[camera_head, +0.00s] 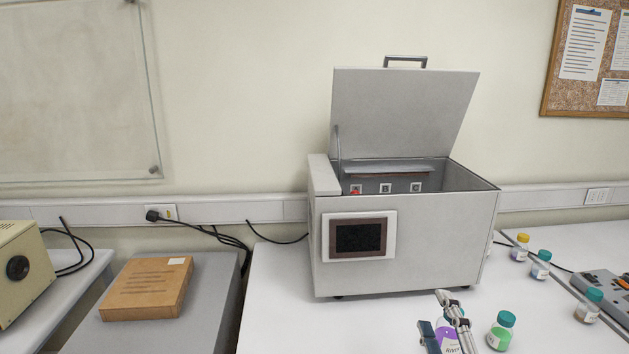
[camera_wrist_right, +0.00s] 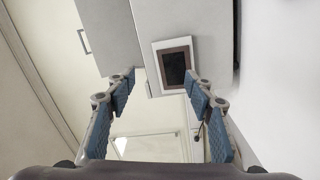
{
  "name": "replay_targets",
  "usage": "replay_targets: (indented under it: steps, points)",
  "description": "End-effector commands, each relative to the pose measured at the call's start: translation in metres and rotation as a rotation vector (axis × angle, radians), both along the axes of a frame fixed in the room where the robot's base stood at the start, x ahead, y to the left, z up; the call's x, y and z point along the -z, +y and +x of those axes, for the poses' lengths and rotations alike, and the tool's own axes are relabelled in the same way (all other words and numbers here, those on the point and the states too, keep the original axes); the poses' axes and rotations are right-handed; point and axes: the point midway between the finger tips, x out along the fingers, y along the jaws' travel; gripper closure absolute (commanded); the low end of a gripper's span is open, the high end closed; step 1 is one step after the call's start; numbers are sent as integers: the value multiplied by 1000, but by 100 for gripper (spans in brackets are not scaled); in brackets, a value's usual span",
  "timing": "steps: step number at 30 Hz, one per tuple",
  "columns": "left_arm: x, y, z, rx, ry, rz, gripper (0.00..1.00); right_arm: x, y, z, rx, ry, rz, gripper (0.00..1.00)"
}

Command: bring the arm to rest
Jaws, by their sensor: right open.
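My right gripper (camera_head: 442,318) is at the bottom of the head view, in front of the grey testing machine and above the white table. In the right wrist view my right gripper (camera_wrist_right: 162,115) has its two blue-padded fingers spread apart with nothing between them. In the head view a bottle with purple contents (camera_head: 447,338) shows behind the fingers and is partly hidden by them. My left gripper is not in view.
The grey machine (camera_head: 420,240) stands with its lid (camera_head: 400,110) raised. A green bottle (camera_head: 500,331) is close to the right gripper. More bottles and a grey device (camera_head: 606,290) are at the right. A brown box (camera_head: 147,290) lies on the left table.

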Motion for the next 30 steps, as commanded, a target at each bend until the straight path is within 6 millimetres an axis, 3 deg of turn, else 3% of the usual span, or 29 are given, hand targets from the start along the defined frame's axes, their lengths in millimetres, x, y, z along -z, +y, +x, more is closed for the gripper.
replay_targets:
  steps: [1,3,6,9,12,15,20,21,26,30]
  points:
    - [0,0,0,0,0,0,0,38,-11,-9,47,123,125,52]
    - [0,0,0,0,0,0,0,88,-21,-27,118,284,288,52]
    - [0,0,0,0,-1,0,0,155,-27,-64,230,504,497,52]
    - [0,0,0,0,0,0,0,207,-25,-108,342,695,667,52]
    - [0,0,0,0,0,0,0,245,-18,-151,446,852,797,52]
    - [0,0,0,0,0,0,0,271,-10,-192,539,982,895,52]
    - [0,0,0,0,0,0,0,298,7,-255,685,1171,1018,52]
    - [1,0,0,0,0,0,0,307,9,-261,708,1197,1030,52]
    - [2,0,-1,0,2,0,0,359,9,-248,712,1206,1014,52]
    - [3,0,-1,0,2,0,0,411,10,-244,721,1225,1004,52]
